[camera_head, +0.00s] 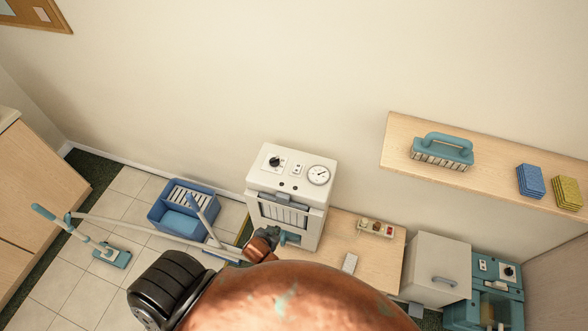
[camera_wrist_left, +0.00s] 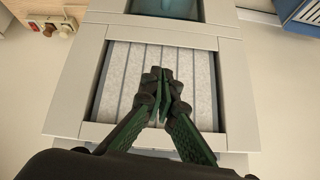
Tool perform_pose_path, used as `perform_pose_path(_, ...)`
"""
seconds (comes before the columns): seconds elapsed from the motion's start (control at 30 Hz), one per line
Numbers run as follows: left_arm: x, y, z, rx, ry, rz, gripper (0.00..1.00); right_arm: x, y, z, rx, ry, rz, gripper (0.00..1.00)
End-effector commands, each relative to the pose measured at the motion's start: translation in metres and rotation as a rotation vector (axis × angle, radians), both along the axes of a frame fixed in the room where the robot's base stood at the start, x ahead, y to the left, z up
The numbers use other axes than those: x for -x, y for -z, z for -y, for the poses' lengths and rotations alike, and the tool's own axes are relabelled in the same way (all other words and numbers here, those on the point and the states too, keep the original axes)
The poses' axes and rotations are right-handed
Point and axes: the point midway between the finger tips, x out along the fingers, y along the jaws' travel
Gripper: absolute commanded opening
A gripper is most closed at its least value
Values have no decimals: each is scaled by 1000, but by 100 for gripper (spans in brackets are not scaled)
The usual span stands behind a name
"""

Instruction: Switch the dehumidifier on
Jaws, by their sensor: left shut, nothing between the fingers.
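The dehumidifier (camera_head: 290,208) is a white box standing against the wall. Its sloped top carries a black knob (camera_head: 275,161), a small switch plate (camera_head: 298,169), two small dark round parts and a round dial gauge (camera_head: 318,175). My left gripper (camera_head: 290,238) is low in front of its slatted front, below the top controls, partly hidden by my copper-coloured arm. In the left wrist view, my left gripper (camera_wrist_left: 165,84) is shut and empty before the pale ribbed grille (camera_wrist_left: 122,75); I cannot tell whether it touches. The control panel is not visible there. My right gripper is not in view.
A blue bucket (camera_head: 160,214) and a floor mop (camera_head: 112,256) are left of the dehumidifier. A low wooden table (camera_head: 385,262) with small items is to its right, then a white cabinet (camera_head: 437,262) and a teal machine (camera_head: 487,298). A wall shelf (camera_head: 400,132) holds a brush and sponges.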

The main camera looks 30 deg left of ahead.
Motion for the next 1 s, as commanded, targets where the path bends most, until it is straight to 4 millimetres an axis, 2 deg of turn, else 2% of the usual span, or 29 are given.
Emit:
perform_pose_path(0.03, -12, -38, -4, -5, -19, 45, 0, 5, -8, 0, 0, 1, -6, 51)
perform_pose_path(0.13, -27, -95, -13, -13, -56, 110, 0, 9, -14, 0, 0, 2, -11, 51)
perform_pose_path(0.2, -53, -127, -12, -10, -74, 212, 0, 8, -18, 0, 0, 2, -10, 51)
perform_pose_path(0.33, -85, -186, -12, -8, -94, 367, 0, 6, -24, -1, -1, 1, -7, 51)
perform_pose_path(0.5, -107, -238, -9, 1, -104, 497, 0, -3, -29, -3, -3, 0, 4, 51)
perform_pose_path(0.63, -112, -249, -8, 3, -104, 528, 0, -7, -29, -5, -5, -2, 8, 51)
perform_pose_path(1.0, -115, -247, -9, 2, -104, 526, 0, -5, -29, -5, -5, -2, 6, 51)
